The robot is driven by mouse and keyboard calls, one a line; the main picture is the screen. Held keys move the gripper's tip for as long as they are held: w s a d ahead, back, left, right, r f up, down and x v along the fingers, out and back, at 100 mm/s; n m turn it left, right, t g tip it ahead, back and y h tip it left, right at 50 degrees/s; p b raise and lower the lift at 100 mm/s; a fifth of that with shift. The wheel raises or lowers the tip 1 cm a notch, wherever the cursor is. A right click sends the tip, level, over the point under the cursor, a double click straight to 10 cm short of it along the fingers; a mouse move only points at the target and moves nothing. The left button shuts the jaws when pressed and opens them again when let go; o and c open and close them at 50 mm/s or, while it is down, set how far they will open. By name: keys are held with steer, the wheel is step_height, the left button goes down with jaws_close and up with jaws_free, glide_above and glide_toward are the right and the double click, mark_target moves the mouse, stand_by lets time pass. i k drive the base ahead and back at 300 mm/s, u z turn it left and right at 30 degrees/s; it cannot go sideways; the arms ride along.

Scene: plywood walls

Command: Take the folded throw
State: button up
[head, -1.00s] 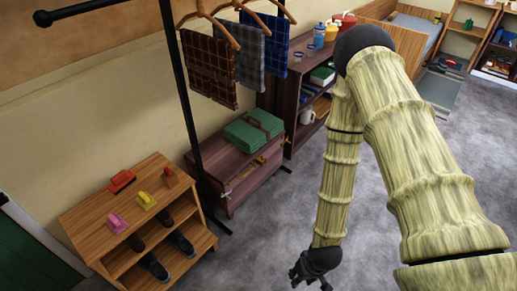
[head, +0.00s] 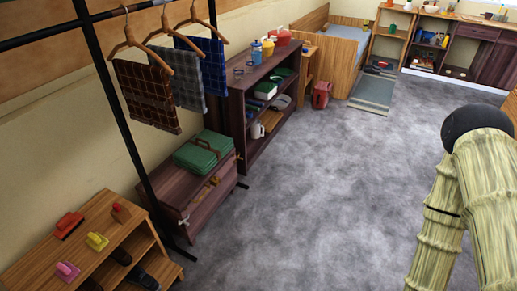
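A green folded throw (head: 203,151) with a brown strap and handle lies flat on top of a low dark red-brown chest (head: 172,184), left of the picture's middle. Nothing covers it. My gripper is out of view. Only my arm's upper part shows at the right edge, well away from the throw.
Several plaid cloths (head: 148,97) hang from wooden hangers on a black rail above and left of the chest. A black post stands by the chest's left end. A wooden shoe shelf (head: 75,250) is at front left, a dark bookcase (head: 240,108) behind. The grey floor (head: 320,190) is open.

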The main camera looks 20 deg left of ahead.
mark_target(202, 153)
steer(key=z, duration=0.3)
steer(key=i, duration=2.75)
steer(key=u, duration=2.95)
